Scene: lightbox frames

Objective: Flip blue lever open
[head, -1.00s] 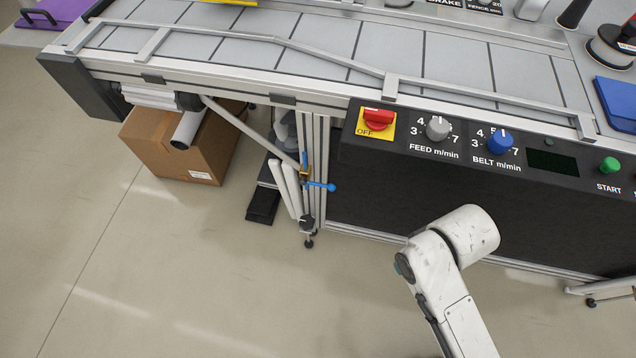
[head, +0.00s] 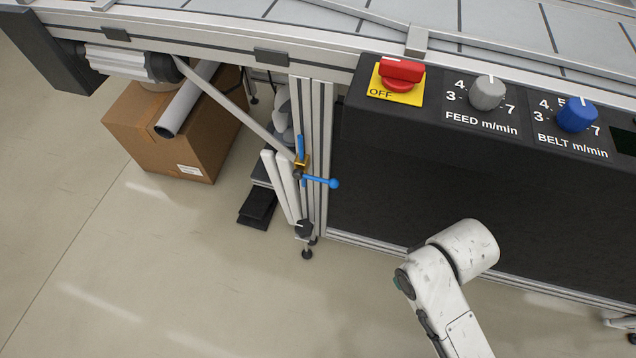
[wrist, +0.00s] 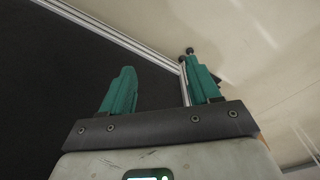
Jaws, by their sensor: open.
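The blue lever (head: 320,181) is on a small brass-coloured valve (head: 301,161) at the front leg of the conveyor frame in the head view. Its arm sticks out to the right, roughly level, and ends in a round blue knob. A second, upright blue part (head: 301,146) shows just above the valve. My gripper (wrist: 163,88) is open and empty in the wrist view, its two teal fingers apart. The gripper itself is not seen in the head view, where my arm stands to the right of and below the lever. The lever cannot be made out in the wrist view.
A black control panel (head: 440,170) with a red OFF switch (head: 401,76), a grey knob (head: 487,92) and a blue knob (head: 577,114) is right of the lever. A cardboard box (head: 180,135) sits under the conveyor at left. The floor in front is clear.

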